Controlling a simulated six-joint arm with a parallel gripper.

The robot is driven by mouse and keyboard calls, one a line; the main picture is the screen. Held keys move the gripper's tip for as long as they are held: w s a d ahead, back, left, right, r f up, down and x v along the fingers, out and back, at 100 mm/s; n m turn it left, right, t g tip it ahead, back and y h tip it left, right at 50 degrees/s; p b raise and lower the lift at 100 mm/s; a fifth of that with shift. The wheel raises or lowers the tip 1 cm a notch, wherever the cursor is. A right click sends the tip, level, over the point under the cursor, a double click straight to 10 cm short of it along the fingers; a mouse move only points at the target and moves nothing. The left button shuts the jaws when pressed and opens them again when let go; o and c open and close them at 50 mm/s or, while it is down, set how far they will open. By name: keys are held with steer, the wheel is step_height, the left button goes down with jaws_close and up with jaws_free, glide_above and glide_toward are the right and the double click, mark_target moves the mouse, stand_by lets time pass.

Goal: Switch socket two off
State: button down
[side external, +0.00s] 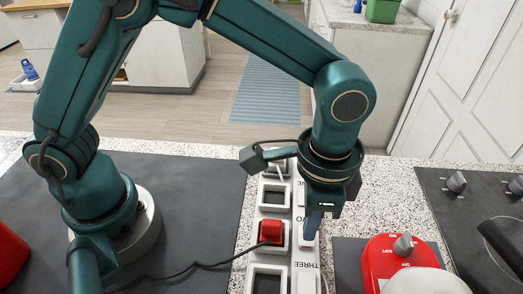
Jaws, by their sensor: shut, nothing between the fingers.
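A white socket strip (255,258) runs front to back on the speckled counter, with square sockets on its left side and labels and switches on its right. The label THREE (307,264) is readable; the label TWO is partly covered by my gripper. A red plug (271,230) with a black cable sits in the socket beside my gripper. My gripper (311,236) is shut and points down over the strip's right side, just above the THREE label. Its tips are at or very near the switch of socket two; contact and the switch's position are hidden.
A red device with a grey knob (403,246) stands close right of the strip, with a pale rounded object (426,284) in front of it. A cooktop with knobs (456,182) and a pan is farther right. A dark mat (205,190) lies left.

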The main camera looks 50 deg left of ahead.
steer(key=shift+f, duration=1.1)
stand_by(0.8)
steer(key=shift+r, duration=3.5)
steer(key=w+a+r+n+t+h, duration=0.1)
steer(key=a+r+n+t, duration=0.25)
steer(key=a+r, duration=0.65)
steer(key=s+a+f+n+t, duration=0.1)
steer(key=s+a+f+n, duration=0.1)
steer(key=s+a, duration=0.2)
steer(key=s+a+f+n+t+y, duration=0.1)
steer(key=s+a+f+n, duration=0.1)
steer(key=s+a+n, duration=0.1)
steer(key=shift+s+a+f, duration=0.25)
steer(key=shift+s+a, duration=0.35)
steer(key=shift+a, duration=0.45)
